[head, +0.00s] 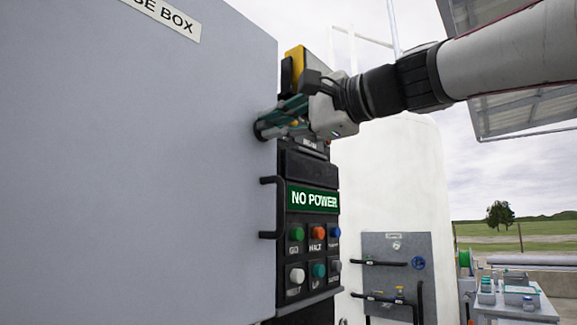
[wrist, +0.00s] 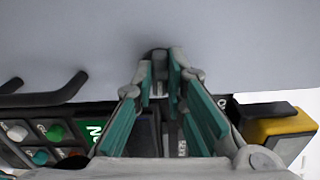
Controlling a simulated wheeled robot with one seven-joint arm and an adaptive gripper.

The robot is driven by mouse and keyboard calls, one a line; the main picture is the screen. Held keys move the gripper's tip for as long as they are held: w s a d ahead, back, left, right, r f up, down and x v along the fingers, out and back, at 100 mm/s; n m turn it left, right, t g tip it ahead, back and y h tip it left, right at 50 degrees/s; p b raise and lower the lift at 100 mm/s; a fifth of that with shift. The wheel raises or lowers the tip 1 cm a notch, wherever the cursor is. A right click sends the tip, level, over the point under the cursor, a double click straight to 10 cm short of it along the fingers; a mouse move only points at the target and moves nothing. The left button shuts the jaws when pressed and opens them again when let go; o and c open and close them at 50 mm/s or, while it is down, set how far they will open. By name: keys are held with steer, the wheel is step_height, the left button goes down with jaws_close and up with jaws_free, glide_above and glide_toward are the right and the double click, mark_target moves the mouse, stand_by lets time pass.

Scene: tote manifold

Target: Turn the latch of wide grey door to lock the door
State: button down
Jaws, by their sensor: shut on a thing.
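The wide grey door (head: 130,180) fills the left of the head view, flat and facing me. It spans the top of the wrist view (wrist: 245,45). My gripper (head: 268,127) reaches in from the right to the door's right edge. In the wrist view its teal-lined fingers (wrist: 161,78) point at the door and are closed on the small dark latch (wrist: 159,57) at the door face. The fingers hide most of the latch, so its exact angle cannot be told.
A black control panel with a green NO POWER sign (head: 313,199) and several coloured buttons stands just right of the door. A dark bar handle (head: 268,208) sticks out at the door's edge below my gripper. A yellow-and-black part (head: 293,66) is close above it.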

steer(key=shift+n+b, duration=0.35)
steer(key=shift+n, duration=0.15)
steer(key=c, duration=1.6)
jaws_free()
steer(key=v, duration=1.2)
